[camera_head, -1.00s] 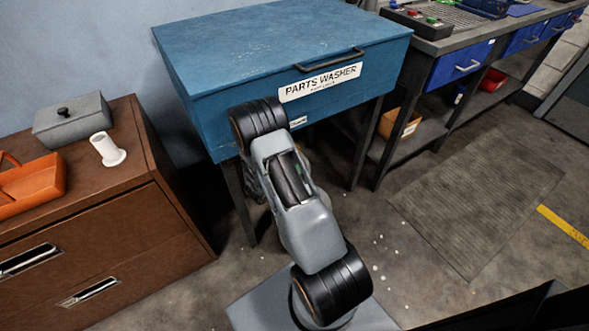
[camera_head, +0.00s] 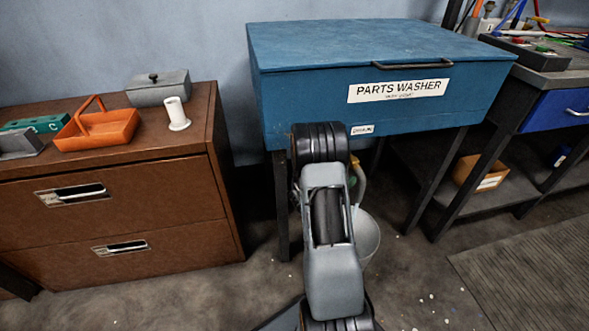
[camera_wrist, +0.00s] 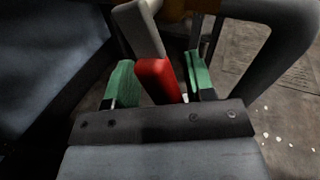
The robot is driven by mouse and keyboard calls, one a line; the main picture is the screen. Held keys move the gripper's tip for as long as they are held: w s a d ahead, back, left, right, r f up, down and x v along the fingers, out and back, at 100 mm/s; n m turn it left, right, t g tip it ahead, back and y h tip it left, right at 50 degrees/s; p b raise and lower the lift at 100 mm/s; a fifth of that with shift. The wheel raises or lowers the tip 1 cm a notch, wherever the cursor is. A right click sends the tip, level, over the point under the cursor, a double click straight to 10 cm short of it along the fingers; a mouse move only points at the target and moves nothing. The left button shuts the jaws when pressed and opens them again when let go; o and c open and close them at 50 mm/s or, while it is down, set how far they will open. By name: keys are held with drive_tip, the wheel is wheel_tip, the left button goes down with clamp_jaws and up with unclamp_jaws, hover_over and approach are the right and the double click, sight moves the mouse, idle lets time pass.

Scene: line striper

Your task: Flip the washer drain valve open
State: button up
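The blue parts washer (camera_head: 300,110) stands on dark legs. Under it, right of my arm, a pale drain pipe with a small yellow part (camera_head: 354,166) shows above a grey bucket (camera_head: 368,238). My arm hides my gripper in the head view. In the wrist view my gripper (camera_wrist: 162,80) is open, with its two green fingers apart. A red lever (camera_wrist: 157,80) lies between them, closer to the left finger, with a gap on the right. I cannot tell whether it touches the left finger. A brass-coloured part (camera_wrist: 183,6) shows dimly beyond.
A brown cabinet (camera_head: 120,195) stands left, with an orange tray (camera_head: 97,130) on top. A workbench (camera_head: 545,80) stands right. A washer leg (camera_head: 281,205) is just left of my arm.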

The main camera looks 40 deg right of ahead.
drive_tip(key=a+m+p, duration=0.1)
drive_tip(key=a+p, duration=0.2)
drive_tip(key=a, duration=1.1)
drive_tip(key=s+a+r+m+g+y+p, duration=0.1)
drive_tip(key=s+a+r+m+y+p, duration=0.1)
drive_tip(key=r+p, duration=0.4)
drive_tip(key=s+a+r+m+g+y+p, duration=0.1)
drive_tip(key=s+a+r+m+y+p, duration=0.2)
drive_tip(key=r, duration=0.9)
drive_tip(key=s+a+r+m+g+y+p, duration=0.1)
drive_tip(key=s+a+r+m+y+p, duration=0.2)
drive_tip(key=r+m+p, duration=0.4)
drive_tip(key=shift+a+r+m+y+p, duration=0.4)
drive_tip(key=shift+a+r+y+p, duration=0.25)
drive_tip(key=shift+r+p, duration=0.45)
drive_tip(key=shift+s+d, duration=0.1)
